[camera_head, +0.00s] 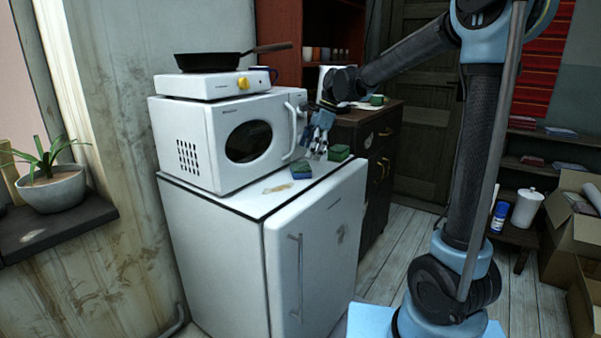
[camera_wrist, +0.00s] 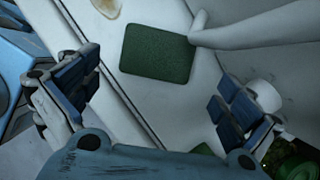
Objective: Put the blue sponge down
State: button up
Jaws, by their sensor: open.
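The blue sponge (camera_head: 301,171), with a green upper face, sits on top of the white fridge (camera_head: 262,201), in front of the microwave. In the wrist view its green top (camera_wrist: 158,52) lies flat on the white surface, ahead of the fingers and close to the microwave handle. My gripper (camera_head: 318,143) is above the fridge top, up and to the right of the sponge. In the wrist view my gripper (camera_wrist: 155,95) has its fingers wide apart with nothing between the tips. The sponge's blue lower side is hidden in that view.
A second green sponge (camera_head: 339,153) stands to the right on the fridge top, near its edge. The microwave (camera_head: 215,138) with its protruding handle (camera_head: 298,128) borders the spot. A hot plate (camera_head: 210,85) with a frying pan (camera_head: 212,62) is on it. A dark cabinet (camera_head: 372,145) stands behind.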

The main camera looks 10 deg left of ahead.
aim_at(302, 165)
jog(key=shift+x, duration=2.7)
jog(key=shift+s+a, duration=0.1)
jog(key=shift+s, duration=0.05)
jog(key=shift+r, duration=0.1)
jog(key=c, duration=0.8)
jog(key=shift+o, duration=0.2)
